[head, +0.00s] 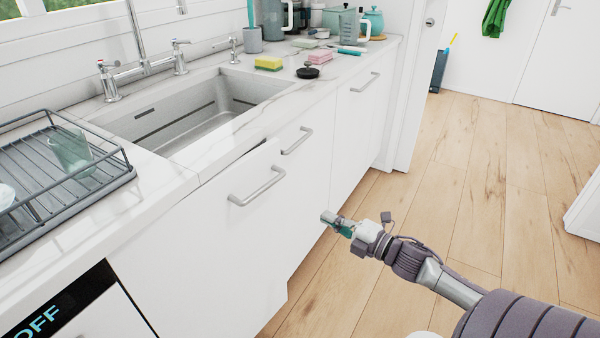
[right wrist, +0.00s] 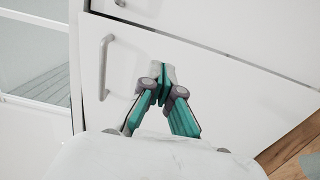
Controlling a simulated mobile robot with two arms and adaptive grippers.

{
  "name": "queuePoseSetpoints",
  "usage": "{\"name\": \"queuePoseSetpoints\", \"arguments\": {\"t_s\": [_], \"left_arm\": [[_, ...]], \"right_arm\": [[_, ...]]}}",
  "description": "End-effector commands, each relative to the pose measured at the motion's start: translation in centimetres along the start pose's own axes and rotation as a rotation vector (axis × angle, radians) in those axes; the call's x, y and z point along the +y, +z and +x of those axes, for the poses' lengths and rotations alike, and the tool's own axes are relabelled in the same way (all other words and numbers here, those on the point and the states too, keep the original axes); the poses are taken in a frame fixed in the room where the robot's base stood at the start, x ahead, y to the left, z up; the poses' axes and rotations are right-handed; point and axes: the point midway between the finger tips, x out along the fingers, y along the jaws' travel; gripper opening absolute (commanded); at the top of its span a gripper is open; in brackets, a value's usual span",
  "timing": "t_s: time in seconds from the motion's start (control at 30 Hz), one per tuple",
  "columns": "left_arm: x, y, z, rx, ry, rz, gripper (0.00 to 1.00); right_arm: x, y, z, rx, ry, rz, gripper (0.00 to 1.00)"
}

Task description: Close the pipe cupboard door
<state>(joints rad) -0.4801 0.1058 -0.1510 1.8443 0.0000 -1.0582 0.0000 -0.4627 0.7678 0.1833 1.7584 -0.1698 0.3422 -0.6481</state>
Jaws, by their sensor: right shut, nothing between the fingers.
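The white cupboard door (head: 215,240) under the sink stands slightly ajar. Its right edge sits proud of the neighbouring front, and a thin dark gap shows below the counter. Its bar handle (head: 257,186) is near the top; a bar handle also shows in the right wrist view (right wrist: 104,68). My right gripper (head: 330,219) is shut and empty, in front of the cupboard fronts, to the right of the door. In the right wrist view its teal fingers (right wrist: 161,78) meet close to a white panel's edge; I cannot tell whether they touch. My left gripper is out of view.
The marble counter holds a sink (head: 200,115), a dish rack (head: 110,180), sponges and jugs. Other closed fronts (head: 355,140) run to the right. An appliance with a black display (head: 60,310) is at lower left. The wooden floor (head: 480,190) at right is clear.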

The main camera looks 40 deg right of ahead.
Motion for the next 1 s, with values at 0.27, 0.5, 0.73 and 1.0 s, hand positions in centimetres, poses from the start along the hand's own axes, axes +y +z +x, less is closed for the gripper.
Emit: {"name": "queuePoseSetpoints", "arguments": {"t_s": [0.27,0.5,0.73,1.0], "left_arm": [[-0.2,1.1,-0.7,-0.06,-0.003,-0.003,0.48],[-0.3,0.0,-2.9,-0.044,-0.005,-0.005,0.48],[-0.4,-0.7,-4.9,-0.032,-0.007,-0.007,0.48],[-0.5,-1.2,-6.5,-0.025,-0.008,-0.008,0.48]], "right_arm": [[0.3,-0.7,1.6,0.001,0.001,0.003,0.0],[0.3,-0.7,6.1,0.001,0.003,0.003,0.0],[0.4,-0.6,10.2,0.0,0.002,0.002,0.0],[0.2,-0.7,13.2,0.001,-0.001,0.004,0.0]]}}
